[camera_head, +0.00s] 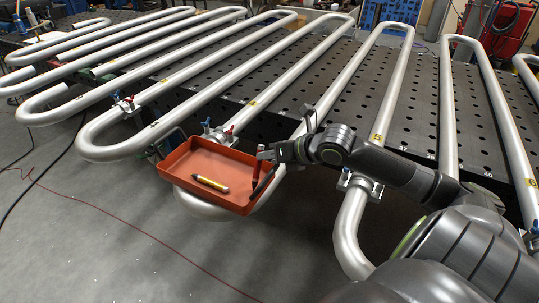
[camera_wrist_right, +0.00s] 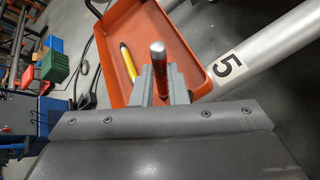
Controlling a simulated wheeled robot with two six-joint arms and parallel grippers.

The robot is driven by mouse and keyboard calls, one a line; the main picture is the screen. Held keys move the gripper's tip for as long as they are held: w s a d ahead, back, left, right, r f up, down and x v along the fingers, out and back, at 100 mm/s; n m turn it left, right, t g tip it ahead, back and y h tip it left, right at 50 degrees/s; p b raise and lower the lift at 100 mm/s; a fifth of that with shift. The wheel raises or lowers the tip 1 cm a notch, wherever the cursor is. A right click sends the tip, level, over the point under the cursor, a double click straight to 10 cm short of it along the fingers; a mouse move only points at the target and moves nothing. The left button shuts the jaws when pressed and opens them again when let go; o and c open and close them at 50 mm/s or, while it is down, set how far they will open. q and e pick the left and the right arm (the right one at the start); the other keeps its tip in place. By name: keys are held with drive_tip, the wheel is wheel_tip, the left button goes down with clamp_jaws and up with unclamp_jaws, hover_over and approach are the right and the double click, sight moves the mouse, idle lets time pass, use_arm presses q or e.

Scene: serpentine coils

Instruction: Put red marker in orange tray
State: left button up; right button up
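The orange tray (camera_head: 228,159) sits on the silver coil pipes at the table's near edge. It also shows in the wrist view (camera_wrist_right: 121,38). My right gripper (camera_head: 266,163) is at the tray's right end. The red marker (camera_head: 257,170) is between its fingers, roughly upright, over the right part of the tray. In the wrist view the marker (camera_wrist_right: 159,68) shows its silver end, with the grey fingers (camera_wrist_right: 160,86) closed on both sides. I cannot tell if its lower end touches the tray floor. My left gripper is not in view.
A dark slim shape (camera_head: 264,182) crosses the tray's right end. Silver serpentine pipes (camera_head: 350,215) and clamps surround the tray. Open grey floor (camera_head: 90,245) lies in front.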

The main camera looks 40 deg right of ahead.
drive_tip(key=o, duration=0.5)
drive_tip(key=shift+c, duration=0.2)
drive_tip(key=shift+r, duration=0.1)
drive_tip(key=shift+r+p, duration=0.1)
drive_tip(key=shift+p, duration=0.2)
drive_tip(key=shift+s+d+r, duration=0.3)
drive_tip(key=shift+s, duration=0.25)
drive_tip(key=shift+v, duration=0.75)
drive_tip(key=p+v, duration=0.9)
drive_tip(key=shift+a, duration=0.15)
